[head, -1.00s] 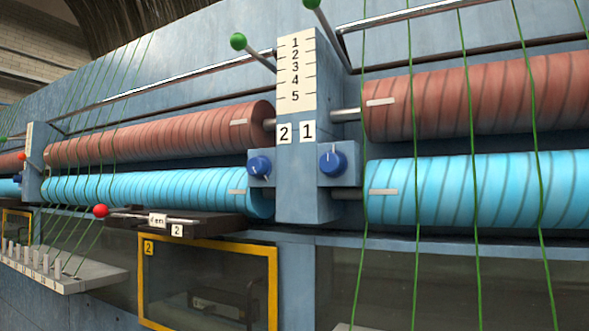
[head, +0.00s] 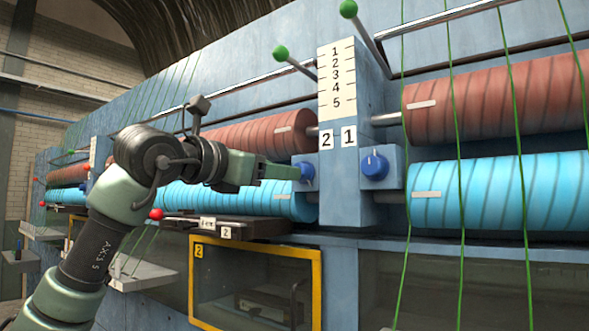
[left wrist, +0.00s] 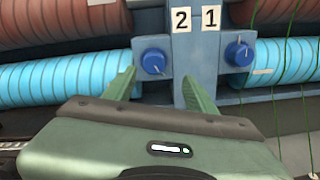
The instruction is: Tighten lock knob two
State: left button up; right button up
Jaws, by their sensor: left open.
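Lock knob two is a blue round knob (head: 305,172) on the left side of the grey-blue post, beside the white label 2 (head: 326,140). In the left wrist view the knob (left wrist: 154,61) shows whole, with a small white mark on its face. My left gripper (head: 290,172) comes in from the left in front of the blue roller, its fingertips close to the knob. In the left wrist view the gripper's two green fingers (left wrist: 160,82) are apart, with the knob beyond and between them. No contact can be made out. My right gripper is not in view.
A second blue knob (head: 374,166) sits under label 1 on the right of the post (head: 340,190). Brown (head: 470,98) and blue rollers (head: 470,192) flank the post, with green cords in front at right. Below are a dark bar with a red ball (head: 157,214) and a yellow-framed window (head: 255,245).

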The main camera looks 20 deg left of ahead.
pick_arm(q)
jog(key=a+p+x, duration=0.1)
jog(key=p+x, duration=0.2)
jog(key=x, duration=0.4)
jog(key=shift+w+r+y, duration=0.25)
jog(key=shift+w+y, duration=0.05)
jog(key=shift+w, duration=0.1)
jog(key=shift+d, duration=0.1)
grip_shut()
